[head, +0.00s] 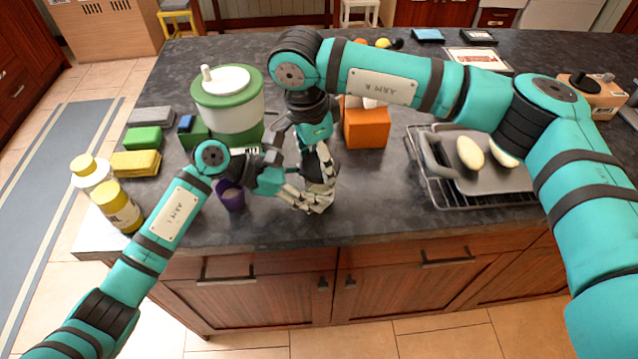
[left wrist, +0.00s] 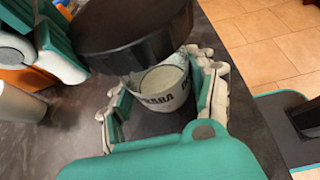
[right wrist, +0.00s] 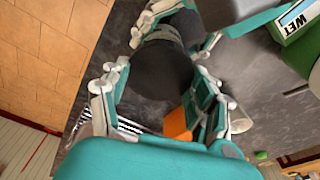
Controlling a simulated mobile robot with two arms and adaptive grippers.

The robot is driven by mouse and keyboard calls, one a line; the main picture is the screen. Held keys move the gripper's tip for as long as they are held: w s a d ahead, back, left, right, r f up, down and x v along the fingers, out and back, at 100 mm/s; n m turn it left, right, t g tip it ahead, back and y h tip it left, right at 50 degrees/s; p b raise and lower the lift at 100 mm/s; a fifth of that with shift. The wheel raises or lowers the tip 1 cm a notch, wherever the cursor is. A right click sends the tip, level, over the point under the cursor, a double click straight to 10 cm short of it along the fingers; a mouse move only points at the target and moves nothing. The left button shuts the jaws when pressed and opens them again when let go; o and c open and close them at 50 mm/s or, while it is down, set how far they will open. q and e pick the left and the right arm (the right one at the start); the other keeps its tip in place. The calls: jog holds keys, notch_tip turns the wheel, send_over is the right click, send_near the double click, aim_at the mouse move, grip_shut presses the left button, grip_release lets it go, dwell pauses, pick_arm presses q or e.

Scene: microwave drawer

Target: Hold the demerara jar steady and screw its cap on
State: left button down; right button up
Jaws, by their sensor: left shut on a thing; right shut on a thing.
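The demerara jar (left wrist: 165,99), pale with dark lettering, stands between the fingers of my left gripper (head: 303,198), shut on it. Its open rim shows in the left wrist view (left wrist: 161,80). The cap, a wide black disc (left wrist: 130,32), is above the jar and covers part of its mouth in that view; the rim shows below it, so the cap looks apart from the jar. My right gripper (head: 322,165) comes down from above and is shut on the cap, whose dark top (right wrist: 160,78) shows between its fingers in the right wrist view. Fingers hide most of the jar in the head view.
A purple cup (head: 232,197) stands left of the grippers. A green and white canister (head: 228,100) is behind, an orange box (head: 366,126) to the right. A grey tray (head: 495,178) on a wire rack lies farther right. Bottles and sponges crowd the left end.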

jog(key=o, duration=1.1)
jog(key=shift+d, duration=0.25)
jog(key=shift+o, duration=0.6)
jog(key=shift+a, duration=0.1)
jog(key=n, duration=0.6)
jog(key=shift+t, duration=0.4)
jog(key=n+y, duration=0.1)
jog(key=n, duration=0.5)
jog(key=n+y, duration=0.1)
jog(key=n, duration=0.4)
jog(key=shift+n, duration=0.4)
jog(key=n, duration=0.5)
jog(key=shift+y, duration=0.4)
